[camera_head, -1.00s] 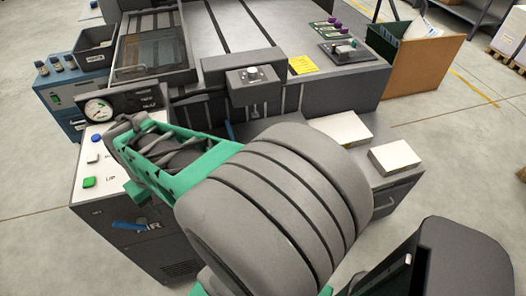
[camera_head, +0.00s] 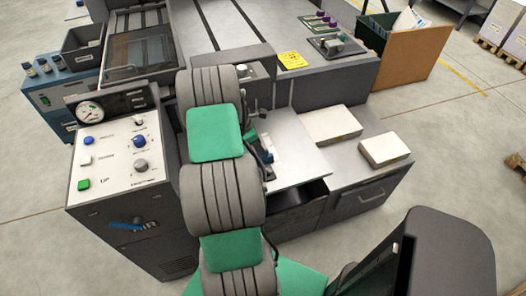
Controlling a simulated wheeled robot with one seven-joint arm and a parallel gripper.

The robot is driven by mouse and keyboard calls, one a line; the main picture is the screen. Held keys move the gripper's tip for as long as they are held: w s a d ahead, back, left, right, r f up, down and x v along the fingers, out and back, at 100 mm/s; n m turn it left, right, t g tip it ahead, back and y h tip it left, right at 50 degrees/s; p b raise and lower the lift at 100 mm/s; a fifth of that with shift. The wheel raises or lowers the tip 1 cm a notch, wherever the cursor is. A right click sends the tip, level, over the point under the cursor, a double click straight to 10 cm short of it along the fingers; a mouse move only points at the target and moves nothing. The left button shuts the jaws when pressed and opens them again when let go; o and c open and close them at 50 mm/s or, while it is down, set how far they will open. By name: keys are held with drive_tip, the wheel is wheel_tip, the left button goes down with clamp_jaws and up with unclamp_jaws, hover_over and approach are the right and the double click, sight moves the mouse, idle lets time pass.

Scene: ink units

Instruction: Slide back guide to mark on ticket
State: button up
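A yellow ticket (camera_head: 292,60) with dark print lies on the machine's top near its front edge; the print is too small to read. A dark part with a blue piece (camera_head: 265,156) shows just right of my arm, at the left side of a pale flat board (camera_head: 291,150). I cannot tell whether it is the back guide. My grey and green arm stands in front of the machine's middle and covers much of that area.
Two white paper stacks (camera_head: 331,124) (camera_head: 384,149) lie on the lower shelf at right. A control panel (camera_head: 113,153) with gauge, knobs and buttons stands left of my arm.

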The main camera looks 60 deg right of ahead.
hover_over(266, 165)
drive_tip(key=w, duration=0.2)
drive_tip(key=x, duration=0.4)
drive_tip(key=shift+w+a+f, duration=0.25)
drive_tip(key=shift+w+f, duration=0.05)
drive_tip(key=shift+f, duration=0.2)
drive_tip(key=shift+c, duration=0.2)
clamp_jaws()
idle(0.3)
